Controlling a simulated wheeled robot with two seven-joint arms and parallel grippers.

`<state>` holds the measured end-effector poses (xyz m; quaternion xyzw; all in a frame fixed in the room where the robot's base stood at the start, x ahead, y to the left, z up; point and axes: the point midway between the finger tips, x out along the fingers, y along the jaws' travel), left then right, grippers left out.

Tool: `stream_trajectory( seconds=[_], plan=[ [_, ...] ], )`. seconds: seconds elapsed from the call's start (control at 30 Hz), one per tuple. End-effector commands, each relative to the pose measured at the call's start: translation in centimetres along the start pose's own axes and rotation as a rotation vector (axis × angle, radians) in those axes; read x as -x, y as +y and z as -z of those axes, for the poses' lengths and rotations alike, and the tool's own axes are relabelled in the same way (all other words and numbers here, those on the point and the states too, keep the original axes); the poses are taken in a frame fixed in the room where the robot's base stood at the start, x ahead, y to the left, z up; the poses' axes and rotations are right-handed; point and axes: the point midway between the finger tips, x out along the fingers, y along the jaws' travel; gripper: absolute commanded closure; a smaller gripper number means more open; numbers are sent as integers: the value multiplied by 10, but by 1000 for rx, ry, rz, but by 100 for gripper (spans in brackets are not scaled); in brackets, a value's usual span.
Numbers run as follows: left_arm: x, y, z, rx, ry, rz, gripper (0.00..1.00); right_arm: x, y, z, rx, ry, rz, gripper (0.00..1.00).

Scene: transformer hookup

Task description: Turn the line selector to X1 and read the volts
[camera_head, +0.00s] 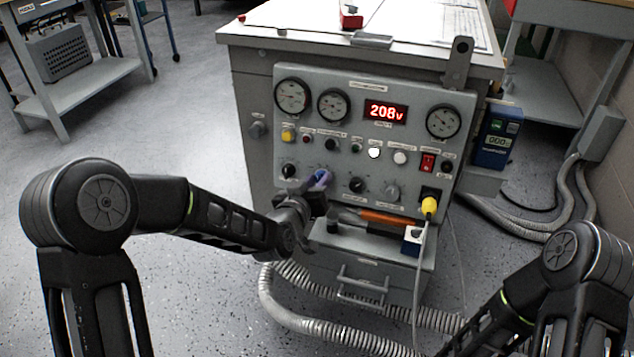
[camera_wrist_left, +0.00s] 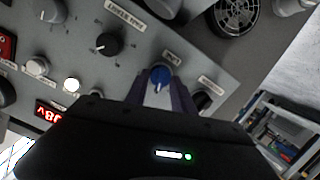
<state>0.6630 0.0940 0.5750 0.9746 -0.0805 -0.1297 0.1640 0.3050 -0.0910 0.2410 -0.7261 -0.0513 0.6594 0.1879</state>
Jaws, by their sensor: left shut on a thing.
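A grey control panel (camera_head: 300,124) on a cabinet front carries knobs, gauges and a red digital display (camera_head: 386,111) reading 208 V. My left gripper (camera_head: 318,186) is shut on a blue knob (camera_head: 321,177) in the panel's lower row. In the left wrist view the blue knob (camera_wrist_left: 159,76) sits between the two fingers (camera_wrist_left: 160,90), with a small label beside it that I cannot read surely. A black knob (camera_wrist_left: 108,44) with a scale and label is near it, also seen in the head view (camera_head: 357,185). I cannot tell which knob is the line selector. My right gripper is out of view.
Round gauges (camera_head: 293,96) line the panel top. A yellow plug (camera_head: 430,205) with a white cable is at lower right. An orange-handled tool (camera_head: 387,217) lies on the ledge below. A blue meter (camera_head: 497,135) hangs at the right side. Flexible conduits (camera_head: 330,326) run along the floor.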

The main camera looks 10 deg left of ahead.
Motion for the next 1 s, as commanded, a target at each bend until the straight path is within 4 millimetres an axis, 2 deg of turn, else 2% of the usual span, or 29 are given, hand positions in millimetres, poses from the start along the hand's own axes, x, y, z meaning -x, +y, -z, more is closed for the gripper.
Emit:
stream_trajectory(
  seconds=[0.37,0.4,0.6,0.87,1.0],
  plan=[
    [0,-1,0,-5,-2,2,100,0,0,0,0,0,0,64],
    [0,-1,0,-4,-2,2,67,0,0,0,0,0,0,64],
    [0,0,0,-4,-1,1,51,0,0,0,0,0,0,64],
    [0,0,0,-4,0,1,49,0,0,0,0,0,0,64],
    [7,0,1,-4,0,1,49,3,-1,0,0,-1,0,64]
  ],
)
